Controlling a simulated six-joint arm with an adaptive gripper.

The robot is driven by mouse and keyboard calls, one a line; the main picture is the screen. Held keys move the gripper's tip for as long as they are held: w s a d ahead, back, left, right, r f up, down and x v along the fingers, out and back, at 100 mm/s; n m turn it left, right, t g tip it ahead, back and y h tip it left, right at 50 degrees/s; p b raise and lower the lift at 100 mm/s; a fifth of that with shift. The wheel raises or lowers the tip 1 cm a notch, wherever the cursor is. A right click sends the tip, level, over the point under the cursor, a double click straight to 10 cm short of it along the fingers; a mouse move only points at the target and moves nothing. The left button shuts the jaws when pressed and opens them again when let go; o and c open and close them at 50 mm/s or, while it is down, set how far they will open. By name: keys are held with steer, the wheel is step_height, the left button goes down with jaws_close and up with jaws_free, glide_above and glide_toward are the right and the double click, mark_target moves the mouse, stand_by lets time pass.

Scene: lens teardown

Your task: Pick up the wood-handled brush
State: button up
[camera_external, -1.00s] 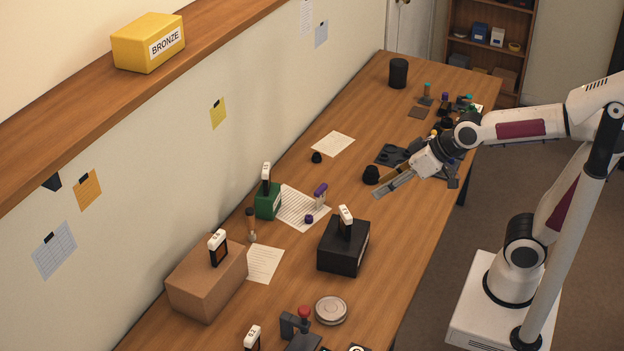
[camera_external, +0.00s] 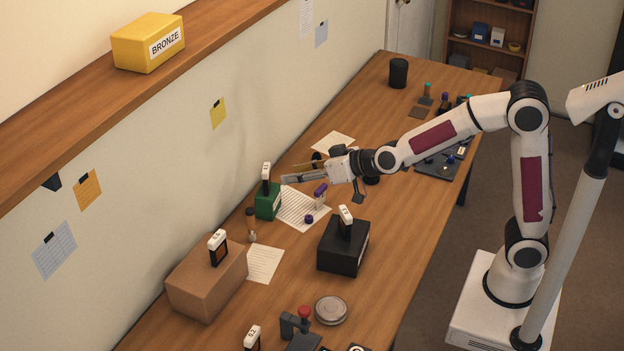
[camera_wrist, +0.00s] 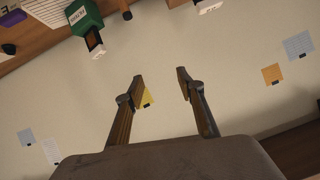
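My gripper (camera_external: 290,173) is in the air above the table, up and to the right of the brush in the external view, near the top of the green box. In the wrist view its two fingers (camera_wrist: 160,76) are spread apart with nothing between them.
The cardboard box (camera_external: 205,285) and the black box (camera_external: 343,248) carry upright labelled pieces. Papers (camera_external: 264,263) and a purple-topped item (camera_external: 320,195) lie nearby. The wall bounds the table's left side. A round grey dish (camera_external: 331,310) sits in front.

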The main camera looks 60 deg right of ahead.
steer(key=w+f+m+t+h, duration=0.3)
steer(key=w+f+h, duration=0.5)
steer(key=w+f, duration=0.3)
steer(key=shift+d+f+t, duration=0.15)
steer(key=shift+f+t, duration=0.15)
steer(key=shift+f, duration=1.95)
steer(key=shift+f, duration=0.1)
glide_toward(253, 216)
steer(key=shift+w+d+r, duration=0.6)
steer(key=shift+w+r, duration=0.2)
steer(key=shift+w, duration=1.05)
steer(key=shift+w+d+f, duration=0.35)
steer(key=shift+w+f, duration=0.4)
steer(key=shift+f, duration=0.1)
steer(key=shift+w+d, duration=0.15)
steer(key=shift+w, duration=0.25)
